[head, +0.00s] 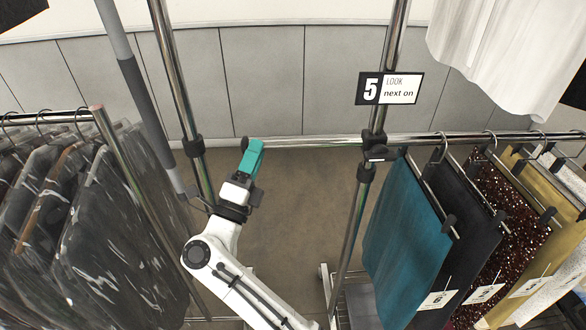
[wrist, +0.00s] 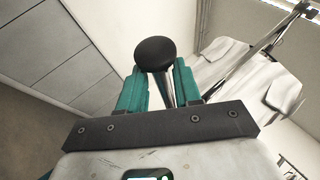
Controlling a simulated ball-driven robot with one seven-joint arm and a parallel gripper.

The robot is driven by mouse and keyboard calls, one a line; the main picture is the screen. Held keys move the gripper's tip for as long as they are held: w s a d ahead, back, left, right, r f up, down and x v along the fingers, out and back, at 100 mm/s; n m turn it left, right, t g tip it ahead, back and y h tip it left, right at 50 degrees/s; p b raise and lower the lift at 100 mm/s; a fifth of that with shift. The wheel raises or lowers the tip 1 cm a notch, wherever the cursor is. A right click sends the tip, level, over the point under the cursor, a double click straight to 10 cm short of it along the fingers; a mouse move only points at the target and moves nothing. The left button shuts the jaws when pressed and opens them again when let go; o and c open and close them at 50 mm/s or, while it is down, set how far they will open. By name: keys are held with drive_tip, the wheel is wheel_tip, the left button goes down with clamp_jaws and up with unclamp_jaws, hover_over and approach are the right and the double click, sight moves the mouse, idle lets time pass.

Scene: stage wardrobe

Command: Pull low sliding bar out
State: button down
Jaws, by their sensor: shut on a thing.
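The low sliding bar (head: 315,141) is a thin chrome rail. It runs level from the right upright's black clamp (head: 374,139) leftward across the gap. Its left end has a black knob (head: 244,143), close to the left upright. My gripper (head: 252,156) has teal fingers and is shut on the bar just behind this knob. In the wrist view the round black knob (wrist: 155,53) stands beyond the fingertips, and the bar (wrist: 169,90) passes between the teal fingers (wrist: 158,88). The fingers hide part of the bar.
Hanging skirts, teal (head: 405,240) foremost, fill the right rail. Bagged dark garments (head: 110,230) hang at left. The left upright (head: 180,85) with its black clamp (head: 194,147) stands close to my gripper. A "5" sign (head: 389,88) hangs on the right upright. Floor between uprights is clear.

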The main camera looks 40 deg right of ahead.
drive_tip(key=shift+w+a+b, duration=0.6)
drive_tip(key=shift+w+a, duration=0.15)
drive_tip(key=shift+a, duration=0.35)
drive_tip(key=shift+w+a+b, duration=0.6)
drive_tip(key=shift+w+a, duration=0.15)
drive_tip(key=shift+a, duration=0.35)
drive_tip(key=c, duration=1)
unclamp_jaws()
drive_tip(key=shift+w+a, duration=0.1)
drive_tip(key=shift+a, duration=0.05)
drive_tip(key=b+v, duration=0.2)
drive_tip(key=v, duration=0.9)
drive_tip(key=shift+b, duration=0.35)
